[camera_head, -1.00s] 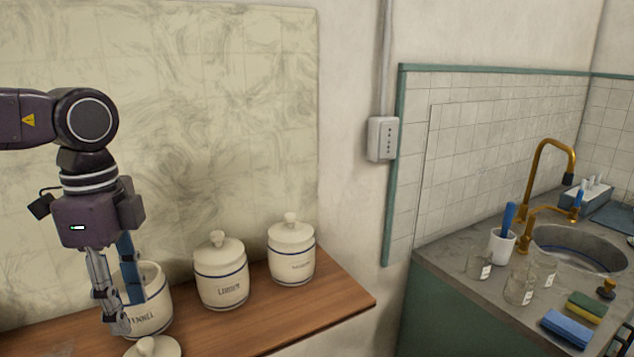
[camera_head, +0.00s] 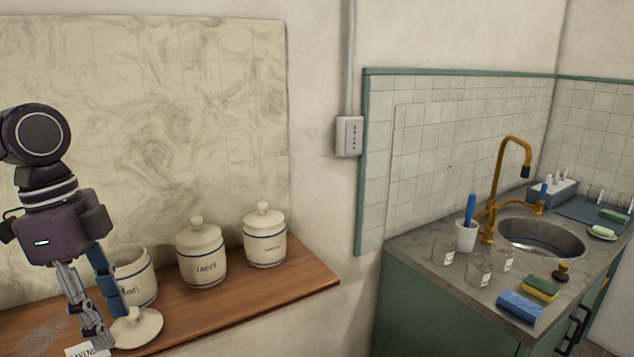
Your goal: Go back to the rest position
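My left gripper (camera_head: 112,326) hangs down at the lower left in the head view. Its grey and blue fingers are apart, with nothing seen between them. It is in front of an open cream jar (camera_head: 139,284) and partly hides it. A cream lid (camera_head: 143,329) with a knob lies on the wooden shelf (camera_head: 235,312) just right of the fingertips. I cannot tell whether the fingers touch the lid. My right gripper is not in view.
Two lidded cream jars (camera_head: 203,262) (camera_head: 265,244) stand further right on the shelf. A grey counter (camera_head: 430,272) with a sink (camera_head: 540,240), brass tap (camera_head: 500,185), glass jars, a white cup (camera_head: 466,236) and sponges is at the right. A label (camera_head: 88,350) shows at the bottom left.

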